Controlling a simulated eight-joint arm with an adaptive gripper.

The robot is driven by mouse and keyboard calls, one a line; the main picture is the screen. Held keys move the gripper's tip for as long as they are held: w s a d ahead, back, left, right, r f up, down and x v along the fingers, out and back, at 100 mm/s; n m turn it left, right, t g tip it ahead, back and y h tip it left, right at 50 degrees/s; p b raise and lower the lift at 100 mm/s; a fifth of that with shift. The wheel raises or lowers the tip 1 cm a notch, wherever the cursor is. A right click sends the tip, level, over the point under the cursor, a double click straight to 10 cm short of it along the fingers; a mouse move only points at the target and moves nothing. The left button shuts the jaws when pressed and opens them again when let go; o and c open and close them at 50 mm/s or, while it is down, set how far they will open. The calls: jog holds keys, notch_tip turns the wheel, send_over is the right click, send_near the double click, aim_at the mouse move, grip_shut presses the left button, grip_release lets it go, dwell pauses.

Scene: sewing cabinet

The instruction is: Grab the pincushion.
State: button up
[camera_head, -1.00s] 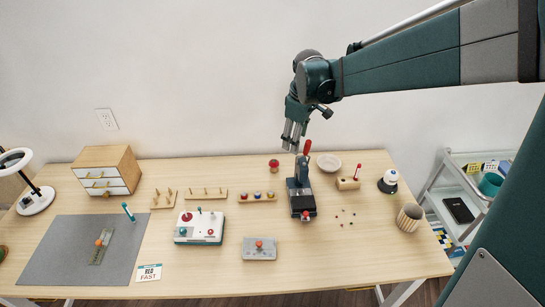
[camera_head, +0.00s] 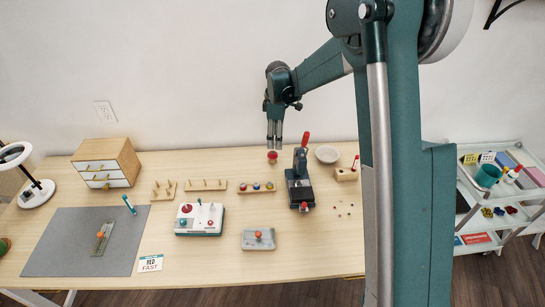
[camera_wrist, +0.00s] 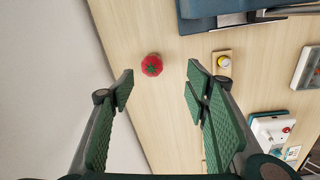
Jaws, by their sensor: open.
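The pincushion (camera_wrist: 152,65) is a small round red tomato shape with a green star top, seen in the wrist view on the light wood table. In the head view the red pincushion (camera_head: 272,156) sits near the back edge, left of the black press. My gripper (camera_head: 275,137) is above it, fingers pointing down. In the wrist view my gripper (camera_wrist: 158,80) is open and empty, its two green-padded fingers apart. The pincushion lies in the gap between them, toward the left finger, and below the fingertips.
A press (camera_head: 299,185) with a red-handled lever stands close right of the pincushion, and a pale bowl (camera_head: 327,155) stands beyond it. A wooden holder with colored balls (camera_head: 257,188) is in front. The wall is close behind the table's back edge.

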jog(key=n, duration=0.1)
send_over(273, 152)
jog(key=shift+g, duration=0.3)
jog(key=f, duration=0.5)
jog(key=shift+a, duration=0.3)
jog(key=shift+f, duration=0.1)
jog(key=shift+f, duration=1.25)
jog(key=shift+d+f+b, duration=0.2)
jog(key=shift+f+b, duration=0.45)
jog(key=shift+f, duration=1.95)
jog(key=c, duration=1)
